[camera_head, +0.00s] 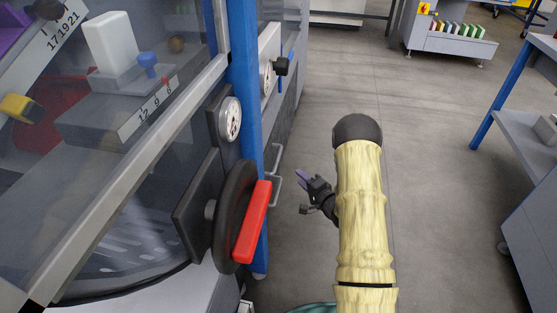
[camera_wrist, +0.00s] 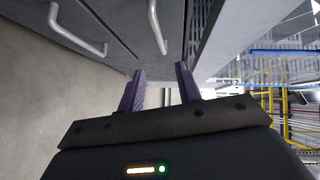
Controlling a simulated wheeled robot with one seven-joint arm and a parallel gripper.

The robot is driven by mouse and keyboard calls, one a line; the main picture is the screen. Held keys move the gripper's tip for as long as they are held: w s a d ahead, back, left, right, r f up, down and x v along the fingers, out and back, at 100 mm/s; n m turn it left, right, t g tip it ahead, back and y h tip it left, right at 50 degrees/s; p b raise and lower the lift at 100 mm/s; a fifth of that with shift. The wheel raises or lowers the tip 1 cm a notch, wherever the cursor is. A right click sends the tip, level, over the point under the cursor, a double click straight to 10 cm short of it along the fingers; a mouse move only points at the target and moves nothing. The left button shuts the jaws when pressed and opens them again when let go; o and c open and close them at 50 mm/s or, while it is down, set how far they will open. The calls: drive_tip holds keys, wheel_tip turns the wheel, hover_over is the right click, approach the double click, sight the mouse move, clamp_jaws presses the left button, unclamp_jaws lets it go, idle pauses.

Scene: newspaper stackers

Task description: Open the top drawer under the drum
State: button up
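My gripper (camera_head: 303,180), with purple fingers, is right of the machine's blue post in the head view, a short way from a metal bar handle (camera_head: 276,190) on the machine's side. In the wrist view my gripper (camera_wrist: 161,82) is open, with nothing between its fingers. Two grey drawer fronts show there, seen turned sideways. One bar handle (camera_wrist: 157,28) lies ahead of the gap between the fingers, apart from them. A second bar handle (camera_wrist: 77,32) is farther left, toward the floor side. Both drawers look shut. The drum is not clearly seen.
A black handwheel with a red grip (camera_head: 252,222) and a blue post (camera_head: 245,90) stand just left of my arm. Glass panels cover the machine on the left. A blue-legged table (camera_head: 500,110) stands at the right. The grey floor (camera_head: 430,180) between is clear.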

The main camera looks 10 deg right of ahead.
sight(278, 157)
drive_tip(key=b+x, duration=0.7)
drive_tip(key=x, duration=0.8)
drive_tip(key=shift+w+a, duration=0.2)
drive_tip(key=shift+w+d, duration=0.1)
clamp_jaws()
